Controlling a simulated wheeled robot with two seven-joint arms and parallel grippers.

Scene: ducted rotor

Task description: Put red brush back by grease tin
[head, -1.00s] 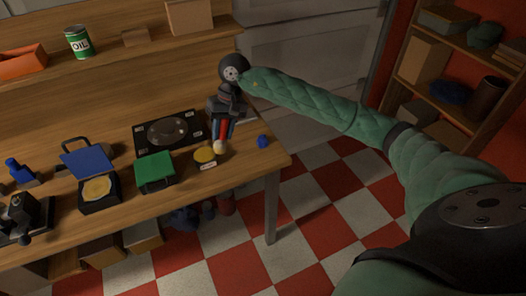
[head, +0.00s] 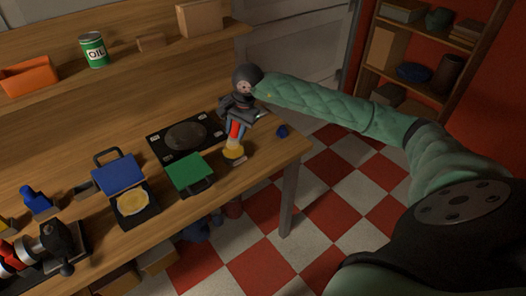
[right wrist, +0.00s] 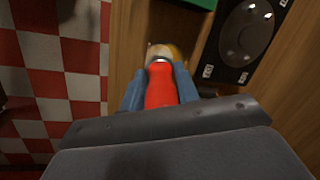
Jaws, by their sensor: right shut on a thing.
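My right gripper (head: 236,127) is shut on the red brush (head: 234,131). The brush points down, with its pale tip over a yellow disc (head: 236,154) near the bench's right end; I cannot tell whether they touch. In the right wrist view, the red brush handle (right wrist: 161,88) sits between the blue fingers of my right gripper (right wrist: 160,78). An open black tin (head: 134,203) with a raised blue lid and yellow grease-like filling stands to the left. A green-lidded tin (head: 189,172) stands closed between it and the brush. My left gripper is not in view.
A small label (head: 240,160) lies by the disc. A black plate with a round centre (head: 186,136) lies behind the green tin. A small blue piece (head: 282,131) is near the right edge. A dark fixture (head: 58,242) stands at the left. An oil can (head: 93,50) is on the shelf.

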